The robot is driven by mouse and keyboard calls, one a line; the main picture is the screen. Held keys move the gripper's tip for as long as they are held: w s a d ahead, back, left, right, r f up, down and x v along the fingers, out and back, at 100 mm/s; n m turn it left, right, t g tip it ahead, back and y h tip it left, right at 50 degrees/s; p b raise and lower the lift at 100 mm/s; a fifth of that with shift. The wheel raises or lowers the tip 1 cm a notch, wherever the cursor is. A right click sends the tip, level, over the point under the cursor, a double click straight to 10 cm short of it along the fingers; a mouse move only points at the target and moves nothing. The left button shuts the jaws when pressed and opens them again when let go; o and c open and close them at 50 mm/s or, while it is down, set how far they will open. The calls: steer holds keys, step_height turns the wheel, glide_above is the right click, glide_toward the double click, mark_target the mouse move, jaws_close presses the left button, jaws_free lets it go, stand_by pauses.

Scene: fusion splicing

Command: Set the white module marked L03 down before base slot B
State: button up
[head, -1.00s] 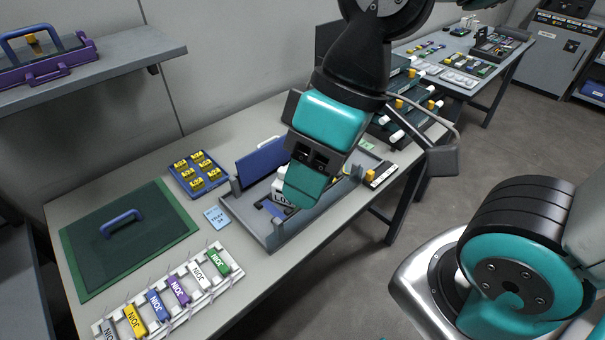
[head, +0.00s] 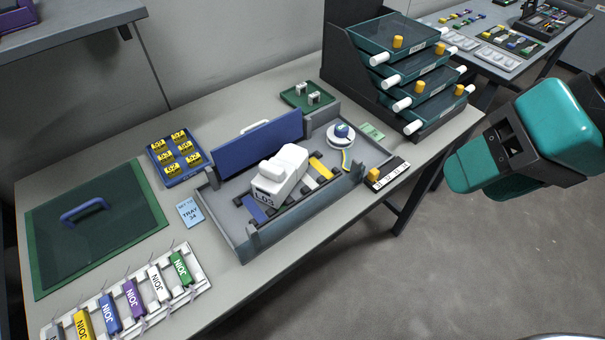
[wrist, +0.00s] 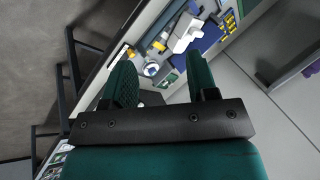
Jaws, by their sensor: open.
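The white module marked L03 (head: 281,173) sits inside the grey open tray (head: 241,243), on or against the row of coloured slots. It also shows in the wrist view (wrist: 186,34), beyond my fingers. The slots under it show blue, white and yellow parts; a letter B on a slot cannot be made out. My gripper (head: 468,174) is at the right, over the floor beyond the table edge, apart from the module. In the wrist view its two green fingers (wrist: 161,84) stand apart with nothing between them.
A blue lid (head: 258,145) stands upright at the tray's back. A white spool (head: 341,134) with yellow fibre sits in the tray's right end. A drawer rack (head: 405,75) stands behind right. A holder of JOIN modules (head: 134,297) lies front left. Floor at right is free.

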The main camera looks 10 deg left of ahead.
steer(key=w+a+f+m+t+y+b, duration=0.1)
steer(key=w+a+f+m+y+b, duration=0.15)
steer(key=f+m+b, duration=0.2)
steer(key=w+a+f+m+y+b, duration=0.1)
steer(key=a+f+m+b, duration=0.3)
steer(key=f+m, duration=0.2)
steer(key=m+t+y+p, duration=0.2)
steer(key=m+t+y, duration=0.15)
steer(key=m, duration=1.15)
glide_toward(276, 168)
steer(key=shift+n+g, duration=0.35)
steer(key=shift+g, duration=0.1)
steer(key=x, duration=0.4)
steer(key=shift+w+f, duration=0.1)
steer(key=shift+f, duration=0.45)
steer(key=shift+y, duration=0.3)
steer(key=shift+r+p+x, duration=0.15)
steer(key=shift+r+x, duration=0.05)
steer(key=shift+x, duration=1.3)
steer(key=shift+r+p+x, duration=0.15)
steer(key=shift+r+x, duration=0.05)
steer(key=shift+x, duration=1.25)
steer(key=shift+w+a, duration=0.1)
steer(key=shift+w, duration=0.15)
jaws_close()
